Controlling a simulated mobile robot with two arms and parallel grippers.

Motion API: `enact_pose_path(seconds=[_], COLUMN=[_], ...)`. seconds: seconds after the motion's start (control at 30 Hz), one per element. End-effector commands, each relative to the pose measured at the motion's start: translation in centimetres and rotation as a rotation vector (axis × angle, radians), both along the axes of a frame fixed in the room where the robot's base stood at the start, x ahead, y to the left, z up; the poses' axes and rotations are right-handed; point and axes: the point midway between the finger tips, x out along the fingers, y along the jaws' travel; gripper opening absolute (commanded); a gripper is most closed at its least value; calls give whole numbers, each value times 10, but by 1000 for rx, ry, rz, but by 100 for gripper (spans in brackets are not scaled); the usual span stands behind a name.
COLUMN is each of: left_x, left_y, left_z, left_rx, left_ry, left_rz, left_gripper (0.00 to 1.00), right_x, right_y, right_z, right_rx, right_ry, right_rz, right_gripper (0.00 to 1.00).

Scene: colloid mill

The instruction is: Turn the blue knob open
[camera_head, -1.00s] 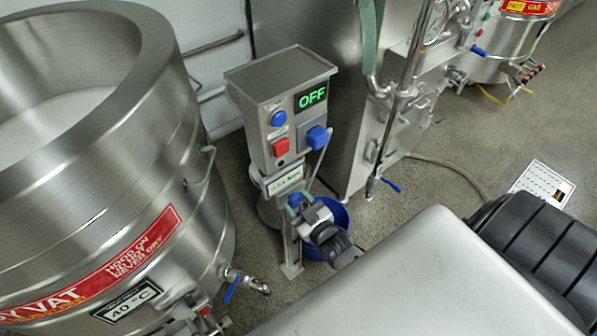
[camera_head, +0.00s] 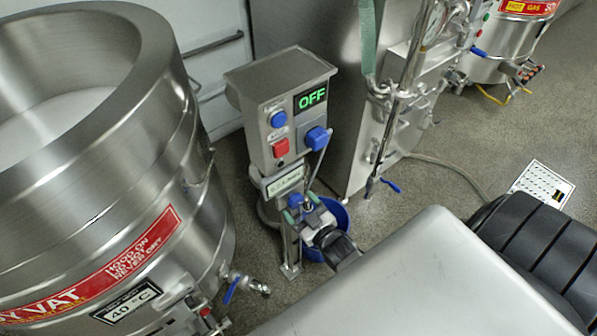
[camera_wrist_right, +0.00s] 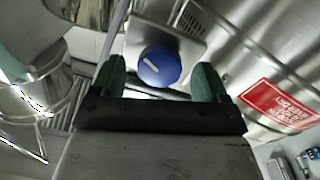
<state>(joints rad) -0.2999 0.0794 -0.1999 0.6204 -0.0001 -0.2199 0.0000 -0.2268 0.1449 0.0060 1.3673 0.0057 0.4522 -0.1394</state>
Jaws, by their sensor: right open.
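The round blue knob (camera_wrist_right: 159,66) with a white pointer mark sits on a metal plate in the right wrist view. In the head view, blue shows at the knob (camera_head: 295,201), low on the control post and partly hidden by my gripper. My right gripper (camera_head: 302,208) is at the knob, its jaws open. In the wrist view, the green fingertips (camera_wrist_right: 158,78) stand on either side of the knob, with a visible gap to each. The knob does not look gripped. My left gripper is not in view.
The control box (camera_head: 280,100) above has blue and red buttons and a green "OFF" display (camera_head: 312,97). A blue bucket (camera_head: 335,212) stands behind my gripper. A large steel vat (camera_head: 150,130) is at left. A steel machine (camera_head: 310,50) stands behind.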

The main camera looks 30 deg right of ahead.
Motion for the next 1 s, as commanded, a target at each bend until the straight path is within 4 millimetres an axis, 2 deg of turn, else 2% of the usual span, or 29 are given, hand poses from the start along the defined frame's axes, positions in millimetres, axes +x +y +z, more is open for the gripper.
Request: enact_pose_path(seconds=[0.3, 0.5, 0.67, 1.0], left_x=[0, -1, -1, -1], left_y=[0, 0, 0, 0], left_z=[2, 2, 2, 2], left_rx=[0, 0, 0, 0], left_ry=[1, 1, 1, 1], left_rz=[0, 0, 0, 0], left_gripper=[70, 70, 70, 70], right_x=[-65, -90, -96, -96], right_y=[-2, -2, -3, -3], right_z=[-2, -2, -2, -2], right_rx=[0, 0, 0, 0], right_ry=[5, 3, 2, 2], right_rz=[-1, -1, -1, -1], right_gripper=[75, 75, 75, 75])
